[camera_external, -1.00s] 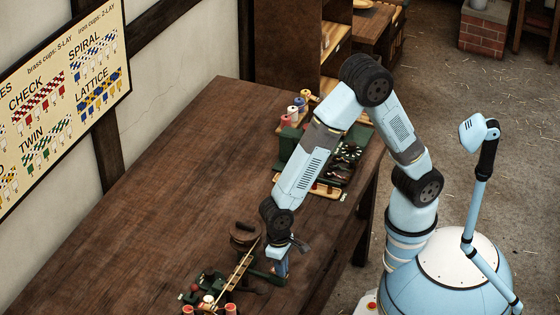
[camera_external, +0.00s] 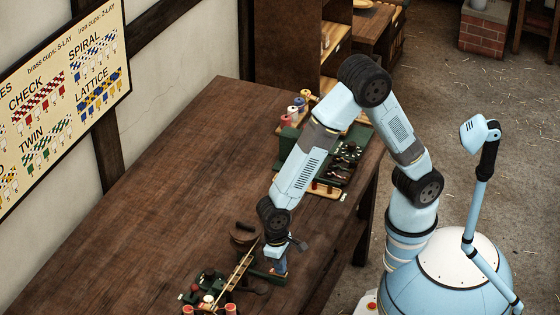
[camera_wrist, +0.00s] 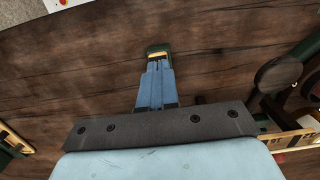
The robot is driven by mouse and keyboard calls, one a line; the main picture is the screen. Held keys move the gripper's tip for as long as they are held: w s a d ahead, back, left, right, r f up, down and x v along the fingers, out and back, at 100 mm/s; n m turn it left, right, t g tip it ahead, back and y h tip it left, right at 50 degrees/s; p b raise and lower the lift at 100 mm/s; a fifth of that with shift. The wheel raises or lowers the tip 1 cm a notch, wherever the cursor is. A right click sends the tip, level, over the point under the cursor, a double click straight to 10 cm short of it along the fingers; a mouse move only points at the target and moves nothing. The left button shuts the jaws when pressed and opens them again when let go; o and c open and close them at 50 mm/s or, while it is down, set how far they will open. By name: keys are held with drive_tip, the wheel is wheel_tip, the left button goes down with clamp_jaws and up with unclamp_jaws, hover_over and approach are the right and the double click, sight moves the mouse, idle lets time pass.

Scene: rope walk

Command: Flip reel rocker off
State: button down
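My gripper (camera_external: 281,271) is low over the front part of the bench, right of a dark round reel (camera_external: 243,233). In the wrist view its two blue fingers (camera_wrist: 157,68) lie together, shut, with nothing seen between them. A small dark green block with a brass-coloured top (camera_wrist: 158,53) shows right at the fingertips. It may be the reel rocker's housing; its rocker and position are hidden by the fingers. In the outside view a green part (camera_external: 264,277) lies beside the gripper. I cannot tell whether the fingertips touch it.
A green machine with red and white spools (camera_external: 208,284) and a long wooden strip (camera_external: 240,270) stands left of my gripper. A green rack with spools (camera_external: 298,110) is at the bench's far right side. The wide left part of the wooden bench (camera_external: 150,190) is clear.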

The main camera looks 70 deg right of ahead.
wheel_tip(320, 180, up, 14)
drive_tip(key=w, duration=0.1)
drive_tip(key=shift+a, duration=0.2)
drive_tip(key=shift+w, duration=0.1)
idle(0.4)
drive_tip(key=w+d+r+t, duration=0.1)
drive_tip(key=d+r, duration=0.3)
drive_tip(key=d, duration=0.4)
drive_tip(key=w+d+r+t+y, duration=0.1)
drive_tip(key=d+r, duration=0.3)
drive_tip(key=d, duration=0.3)
drive_tip(key=w+d+r+t, duration=0.1)
drive_tip(key=d+r, duration=0.3)
drive_tip(key=d, duration=0.4)
drive_tip(key=s+d+r+t, duration=0.2)
drive_tip(key=s+d, duration=0.3)
drive_tip(key=d, duration=0.3)
drive_tip(key=s+d+r+t+h, duration=0.1)
drive_tip(key=s+d, duration=0.5)
drive_tip(key=d, duration=0.3)
drive_tip(key=shift+d+r+t, duration=0.2)
drive_tip(key=shift+r+t, duration=0.15)
drive_tip(key=shift+t, duration=0.05)
